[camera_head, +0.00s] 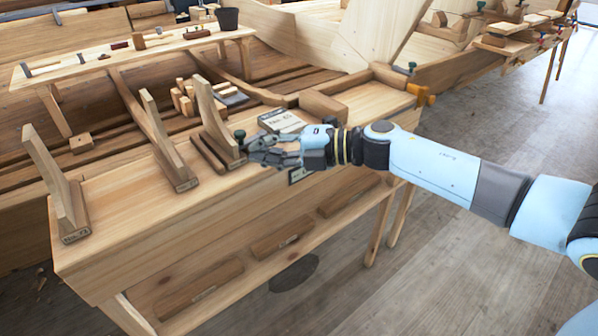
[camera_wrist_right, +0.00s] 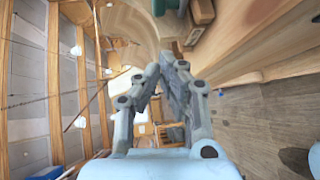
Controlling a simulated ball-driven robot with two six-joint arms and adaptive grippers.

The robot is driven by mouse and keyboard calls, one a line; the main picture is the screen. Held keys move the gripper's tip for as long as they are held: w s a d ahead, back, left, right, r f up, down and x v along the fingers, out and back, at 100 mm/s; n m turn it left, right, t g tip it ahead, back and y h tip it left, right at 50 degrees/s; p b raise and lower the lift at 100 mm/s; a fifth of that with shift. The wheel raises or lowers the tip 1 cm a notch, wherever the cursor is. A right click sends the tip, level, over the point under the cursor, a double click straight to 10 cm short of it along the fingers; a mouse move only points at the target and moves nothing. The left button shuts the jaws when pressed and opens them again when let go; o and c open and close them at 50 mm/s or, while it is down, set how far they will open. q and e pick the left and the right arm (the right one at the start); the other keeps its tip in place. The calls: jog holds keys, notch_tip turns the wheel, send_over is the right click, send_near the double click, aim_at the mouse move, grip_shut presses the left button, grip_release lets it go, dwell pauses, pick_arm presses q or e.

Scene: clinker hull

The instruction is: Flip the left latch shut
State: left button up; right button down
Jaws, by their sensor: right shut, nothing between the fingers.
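My right gripper (camera_head: 258,150) reaches in from the right over the front edge of the workbench (camera_head: 130,220). Its fingers are closed together and empty; the wrist view also shows the gripper (camera_wrist_right: 172,62) with its tips close together. A flat box with a white lettered label (camera_head: 282,120) lies on the bench just behind the gripper, partly covered by it. I cannot make out a left latch in either view; it may be hidden by the gripper or too small to tell. My left gripper is not in view.
Upright wooden frames (camera_head: 218,122) stand left of the gripper, one close to the fingertips. A dark green knob (camera_head: 240,135) is beside the tips. A wooden block (camera_head: 323,108) sits behind the wrist. An orange clamp (camera_head: 421,95) is at the bench's right end. The front left bench top is clear.

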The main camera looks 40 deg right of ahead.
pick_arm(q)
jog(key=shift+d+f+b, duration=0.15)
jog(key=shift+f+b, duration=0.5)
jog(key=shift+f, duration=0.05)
pick_arm(e)
jog(key=s+r, duration=0.1)
jog(key=s, duration=0.8)
jog(key=shift+a+r, duration=0.25)
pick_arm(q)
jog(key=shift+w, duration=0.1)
